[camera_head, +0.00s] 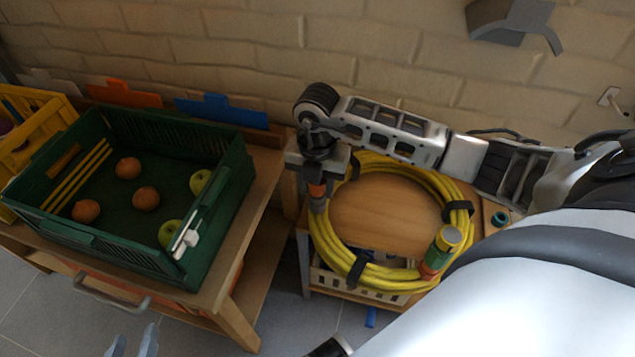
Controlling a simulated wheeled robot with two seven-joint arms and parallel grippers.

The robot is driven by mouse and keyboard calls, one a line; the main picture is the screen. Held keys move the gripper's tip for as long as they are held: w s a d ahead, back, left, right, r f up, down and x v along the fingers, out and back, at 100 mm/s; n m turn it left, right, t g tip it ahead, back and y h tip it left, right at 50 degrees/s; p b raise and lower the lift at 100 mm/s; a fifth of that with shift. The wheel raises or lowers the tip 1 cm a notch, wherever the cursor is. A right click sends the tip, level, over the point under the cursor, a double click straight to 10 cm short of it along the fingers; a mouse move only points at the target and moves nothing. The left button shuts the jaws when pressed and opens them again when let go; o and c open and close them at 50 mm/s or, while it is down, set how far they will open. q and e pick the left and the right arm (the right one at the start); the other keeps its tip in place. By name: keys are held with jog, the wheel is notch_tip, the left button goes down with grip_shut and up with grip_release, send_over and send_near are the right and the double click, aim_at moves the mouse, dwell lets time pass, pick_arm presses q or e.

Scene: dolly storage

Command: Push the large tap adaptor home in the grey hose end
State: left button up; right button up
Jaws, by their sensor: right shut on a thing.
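My right gripper (316,172) points down over the coil's left side and is shut on an orange-brown piece (317,190), which looks like the tap adaptor. A grey piece (318,206), seemingly the grey hose end, is directly below it. They look in line and touching, but I cannot tell how deep the adaptor sits.
A green crate (232,185) with oranges and green apples stands on a wooden dolly (225,275) at left, beside a yellow crate (40,135). A small teal ring (500,218) lies right of the coil. A brick wall closes the back.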

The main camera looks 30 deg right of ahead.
jog(key=o, duration=1.1)
pick_arm(q)
notch_tip(320, 180, up, 3)
jog(key=p, duration=0.2)
jog(key=shift+s+a+f+p, duration=0.1)
jog(key=shift+p, duration=0.25)
pick_arm(e)
notch_tip(320, 180, up, 16)
jog(key=shift+a, duration=0.1)
